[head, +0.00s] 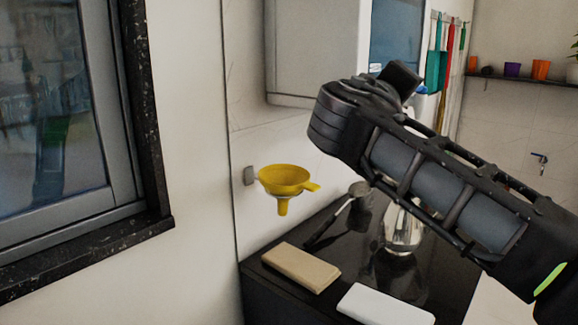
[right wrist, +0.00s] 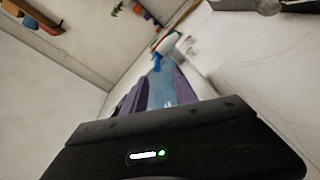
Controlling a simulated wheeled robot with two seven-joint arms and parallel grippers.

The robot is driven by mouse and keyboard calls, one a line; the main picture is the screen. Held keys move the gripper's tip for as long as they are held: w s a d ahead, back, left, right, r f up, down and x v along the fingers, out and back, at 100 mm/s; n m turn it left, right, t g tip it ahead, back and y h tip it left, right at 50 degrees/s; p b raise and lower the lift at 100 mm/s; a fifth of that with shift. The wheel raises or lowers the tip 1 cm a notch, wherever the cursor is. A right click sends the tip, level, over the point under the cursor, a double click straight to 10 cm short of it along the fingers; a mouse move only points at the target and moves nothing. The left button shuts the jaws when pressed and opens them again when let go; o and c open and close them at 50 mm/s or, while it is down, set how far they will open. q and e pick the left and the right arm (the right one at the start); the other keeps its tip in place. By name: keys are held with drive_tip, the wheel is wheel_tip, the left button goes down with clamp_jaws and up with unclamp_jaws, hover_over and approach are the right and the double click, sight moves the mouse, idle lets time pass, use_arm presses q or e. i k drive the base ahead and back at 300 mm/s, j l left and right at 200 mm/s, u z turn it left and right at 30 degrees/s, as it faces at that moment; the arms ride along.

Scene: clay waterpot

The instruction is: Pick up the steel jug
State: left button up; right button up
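The steel jug (head: 403,238) stands upright on the black counter (head: 345,262) in the head view. It is shiny silver, and my right forearm hides its upper part. My right arm crosses the head view from the lower right, with its wrist end raised above the counter and the dark gripper body (head: 402,78) pointing away, above the jug and apart from it. In the right wrist view the two purple fingers of my right gripper (right wrist: 160,92) stand apart with nothing held between them. The jug does not show there. My left gripper is not in view.
A tan box (head: 301,267) and a white flat item (head: 385,305) lie at the counter's front. A dark long-handled utensil (head: 340,215) lies left of the jug. A yellow funnel (head: 287,182) hangs on the wall. A window (head: 55,120) is at left, and a shelf with pots (head: 512,69) at back right.

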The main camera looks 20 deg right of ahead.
sight(400, 234)
drive_tip(key=k+l, duration=1.25)
